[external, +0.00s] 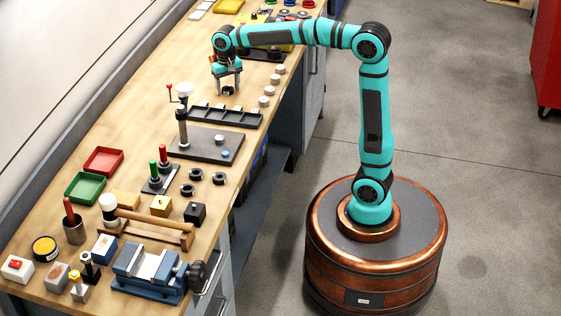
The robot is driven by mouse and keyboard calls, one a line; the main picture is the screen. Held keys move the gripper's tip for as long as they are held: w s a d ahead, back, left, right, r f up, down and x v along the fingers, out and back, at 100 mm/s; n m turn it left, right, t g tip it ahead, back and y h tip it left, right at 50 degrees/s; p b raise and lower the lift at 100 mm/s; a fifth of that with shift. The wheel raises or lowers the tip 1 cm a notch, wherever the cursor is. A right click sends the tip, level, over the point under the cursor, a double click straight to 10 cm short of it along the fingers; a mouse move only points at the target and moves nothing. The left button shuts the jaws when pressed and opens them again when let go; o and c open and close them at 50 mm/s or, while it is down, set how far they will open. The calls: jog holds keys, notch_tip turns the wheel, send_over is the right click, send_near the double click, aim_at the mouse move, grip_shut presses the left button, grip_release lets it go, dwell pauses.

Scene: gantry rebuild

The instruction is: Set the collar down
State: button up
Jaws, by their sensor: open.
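My gripper (228,87) points down over the far part of the workbench, with its two fingers apart. A small dark ring, which looks like a collar (228,91), sits low between the fingertips. It seems to be on the bench top, but at this size I cannot tell whether the fingers touch it. Several similar black collars lie on the bench nearer the camera: one (195,174), another (219,178) and another (187,190).
A black slotted rack (222,116) and a dark plate with a post (208,146) stand just nearer than my gripper. Pale round pieces (269,90) line the right edge of the workbench (110,130). A blue vise (150,270), mallet and trays crowd the near end.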

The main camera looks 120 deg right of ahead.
notch_tip(320, 180, up, 12)
jog(key=w+a+r+n+t+h, duration=0.1)
jog(key=w+a+r+n+t, duration=0.15)
jog(key=a, duration=0.65)
jog(key=w+a+r+n+t+h, duration=0.1)
jog(key=w+a+n+t+h, duration=0.2)
jog(key=a, duration=0.6)
jog(key=w+a+r+n+t, duration=0.1)
jog(key=a+n+t, duration=0.25)
jog(key=a, duration=0.55)
jog(key=s+a+r+n+t+y, duration=0.1)
jog(key=s+a+n+t, duration=0.3)
jog(key=a, duration=0.6)
jog(key=s+a+r+n+t+y, duration=0.1)
jog(key=s+a+n+t+y, duration=0.2)
jog(key=a, duration=0.7)
jog(key=s+n+t, duration=0.1)
jog(key=s+n, duration=0.1)
jog(key=s, duration=0.1)
jog(key=shift+s+a, duration=0.25)
jog(key=shift+s, duration=0.1)
